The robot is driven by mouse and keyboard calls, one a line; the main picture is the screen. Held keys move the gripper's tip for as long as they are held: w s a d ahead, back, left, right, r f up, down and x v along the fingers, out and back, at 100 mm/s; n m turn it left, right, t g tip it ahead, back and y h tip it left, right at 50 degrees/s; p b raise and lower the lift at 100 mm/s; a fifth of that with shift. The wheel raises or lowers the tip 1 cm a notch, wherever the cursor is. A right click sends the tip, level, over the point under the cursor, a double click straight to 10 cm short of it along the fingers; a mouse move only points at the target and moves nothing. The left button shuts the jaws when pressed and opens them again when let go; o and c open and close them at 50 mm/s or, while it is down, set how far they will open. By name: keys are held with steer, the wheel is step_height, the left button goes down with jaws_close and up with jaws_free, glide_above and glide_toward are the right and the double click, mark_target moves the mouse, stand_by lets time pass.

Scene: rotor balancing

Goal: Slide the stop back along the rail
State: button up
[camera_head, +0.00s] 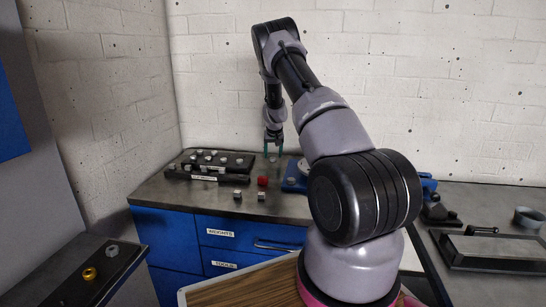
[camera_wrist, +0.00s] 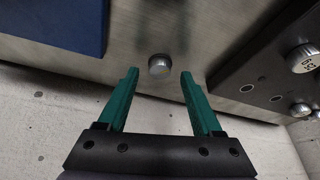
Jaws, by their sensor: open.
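My gripper (camera_head: 273,150) hangs above the back of the metal bench, fingers pointing down. In the wrist view my gripper (camera_wrist: 157,76) shows two green fingers spread wide with nothing held. A small silver cylinder (camera_wrist: 160,65) stands on the bench top beyond the fingertips, centred in the gap and apart from both fingers. It shows small below the gripper in the head view (camera_head: 273,159). I cannot tell for sure which thing is the stop or which is the rail.
A black stepped rack (camera_head: 210,167) with several silver weights stands left of my gripper. A red ball (camera_head: 262,182) and two small metal blocks (camera_head: 238,194) sit in front. A blue fixture (camera_head: 294,184) is to the right. A brass ring (camera_head: 90,273) lies on the left-hand bench.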

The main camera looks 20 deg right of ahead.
steer(key=shift+x, duration=0.75)
jaws_close()
stand_by(0.9)
